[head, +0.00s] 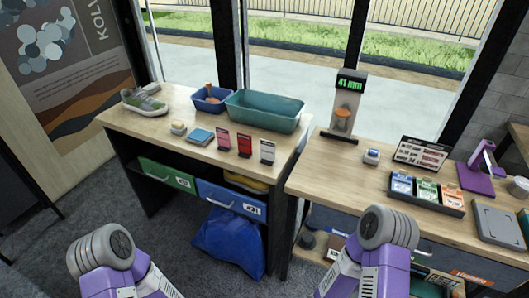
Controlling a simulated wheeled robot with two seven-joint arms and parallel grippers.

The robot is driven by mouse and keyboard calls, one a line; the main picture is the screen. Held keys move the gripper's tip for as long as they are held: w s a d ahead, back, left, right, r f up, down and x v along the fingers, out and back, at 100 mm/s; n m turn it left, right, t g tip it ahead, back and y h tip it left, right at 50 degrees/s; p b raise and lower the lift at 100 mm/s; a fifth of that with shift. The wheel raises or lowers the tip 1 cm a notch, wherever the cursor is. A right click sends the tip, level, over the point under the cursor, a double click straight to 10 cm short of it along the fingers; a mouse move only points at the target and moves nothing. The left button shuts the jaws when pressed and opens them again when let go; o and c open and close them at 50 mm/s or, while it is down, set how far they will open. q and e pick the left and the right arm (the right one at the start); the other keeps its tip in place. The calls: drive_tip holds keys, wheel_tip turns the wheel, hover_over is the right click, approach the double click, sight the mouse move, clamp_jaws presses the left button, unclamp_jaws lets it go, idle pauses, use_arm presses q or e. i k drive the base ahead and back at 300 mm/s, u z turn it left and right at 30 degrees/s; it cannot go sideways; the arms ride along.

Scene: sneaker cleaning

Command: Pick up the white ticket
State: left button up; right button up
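The white ticket (267,151) stands upright near the front right part of the left wooden table (180,140). It is the rightmost in a row of three, with a black-and-red ticket (244,144) and a dark red ticket (223,138) to its left. A gap separates the white ticket from its neighbour. Only purple and grey links of my two arms show at the bottom of the picture. Neither gripper is in view.
A teal bin (264,112) stands behind the tickets, next to a blue tray (211,101). A sneaker (145,101), a blue sponge-like block (200,137) and a small tan item (178,128) lie further left. The right table (330,170) holds several items.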

sight(267, 148)
drive_tip(key=u, duration=1.7)
drive_tip(key=i, duration=1.7)
drive_tip(key=z, duration=1.8)
